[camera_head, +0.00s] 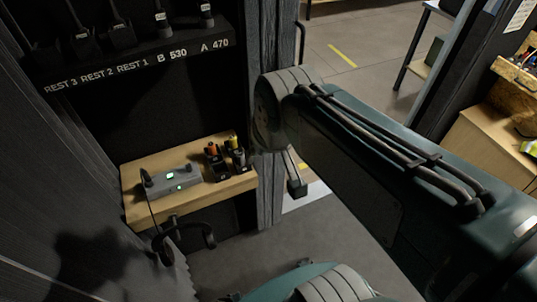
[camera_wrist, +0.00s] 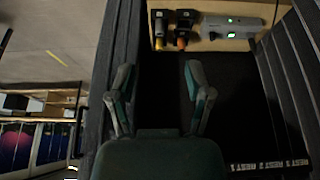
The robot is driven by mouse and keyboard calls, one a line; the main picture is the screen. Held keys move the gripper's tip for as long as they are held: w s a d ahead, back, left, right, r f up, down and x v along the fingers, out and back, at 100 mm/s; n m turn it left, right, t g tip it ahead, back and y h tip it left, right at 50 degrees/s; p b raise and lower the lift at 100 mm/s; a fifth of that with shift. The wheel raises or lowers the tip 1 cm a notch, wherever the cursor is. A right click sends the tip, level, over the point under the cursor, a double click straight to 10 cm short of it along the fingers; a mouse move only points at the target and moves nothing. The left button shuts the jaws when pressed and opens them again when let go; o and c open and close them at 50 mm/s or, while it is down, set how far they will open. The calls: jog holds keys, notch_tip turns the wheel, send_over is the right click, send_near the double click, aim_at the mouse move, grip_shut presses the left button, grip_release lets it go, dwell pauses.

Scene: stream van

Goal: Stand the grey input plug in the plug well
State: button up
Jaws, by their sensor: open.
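A grey box (camera_head: 172,183) with a lit green display stands on the wooden shelf (camera_head: 143,214); it also shows in the wrist view (camera_wrist: 230,27). A dark upright piece with a black cable is at its left end in the head view. Black holders (camera_head: 222,171) with orange, yellow and grey tops stand right of the box; in the wrist view they are left of it (camera_wrist: 172,21). I cannot tell which piece is the grey input plug or which opening is the plug well. My gripper (camera_wrist: 160,80) is open, with nothing between its fingers, apart from the shelf.
A dark upper rack (camera_head: 150,55) labelled REST 3, REST 2, REST 1, B 530 and A 470 holds several black devices. A dark ribbed post (camera_head: 270,190) borders the shelf's right side. A black curved piece (camera_head: 187,241) hangs below the shelf. Open floor (camera_head: 345,50) lies beyond the post.

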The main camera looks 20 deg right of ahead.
jog(key=shift+m+t, duration=0.3)
jog(key=shift+t, duration=0.2)
jog(key=s, duration=0.4)
jog(key=shift+s, duration=0.15)
jog(key=shift+c, duration=0.6)
